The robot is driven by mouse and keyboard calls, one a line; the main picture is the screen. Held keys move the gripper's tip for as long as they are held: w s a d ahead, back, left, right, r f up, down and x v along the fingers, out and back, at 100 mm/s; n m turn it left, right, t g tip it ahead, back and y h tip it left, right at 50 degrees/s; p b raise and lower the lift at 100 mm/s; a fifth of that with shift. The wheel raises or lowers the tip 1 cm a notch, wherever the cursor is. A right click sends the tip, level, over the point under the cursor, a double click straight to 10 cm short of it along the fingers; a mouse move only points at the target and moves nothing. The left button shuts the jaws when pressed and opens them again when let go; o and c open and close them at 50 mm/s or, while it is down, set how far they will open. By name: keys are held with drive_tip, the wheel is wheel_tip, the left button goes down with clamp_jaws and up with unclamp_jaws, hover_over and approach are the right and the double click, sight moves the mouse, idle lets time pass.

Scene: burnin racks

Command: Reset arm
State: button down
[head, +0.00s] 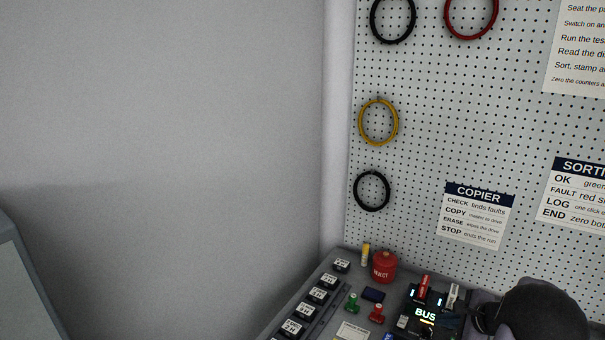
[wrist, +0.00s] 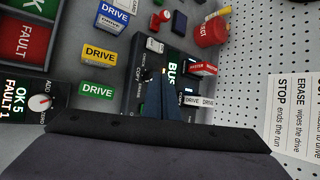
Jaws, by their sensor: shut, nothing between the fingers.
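My gripper (wrist: 163,78) shows in the wrist view as dark blue fingers, shut with nothing between them. The copier (head: 425,315) shows just left of the arm. A red master drive (wrist: 203,69) and a white-labelled drive (wrist: 198,101) stand at the copier's right side in the wrist view.
Blue (wrist: 112,16), yellow (wrist: 98,55) and green (wrist: 97,91) labelled drives lie left of the fingers. A red fault bin (wrist: 24,40) and a dial (wrist: 40,102) are farther left. A red reject pot (head: 384,267) stands near the pegboard (head: 420,140), which bounds the bench.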

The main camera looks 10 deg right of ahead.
drive_tip(key=s+a+r+n+g+y, duration=0.15)
drive_tip(key=a+n+g, duration=0.25)
drive_tip(key=a+n, duration=1.25)
drive_tip(key=s+a+n+g+h, duration=0.2)
drive_tip(key=s+a+n, duration=0.6)
drive_tip(key=s+a, duration=0.9)
drive_tip(key=shift+s+a+f+n+g, duration=0.25)
drive_tip(key=shift+a+f+n+g, duration=0.15)
drive_tip(key=shift+a+g, duration=0.75)
wheel_tip(320, 180, down, 14)
drive_tip(key=b, duration=1.4)
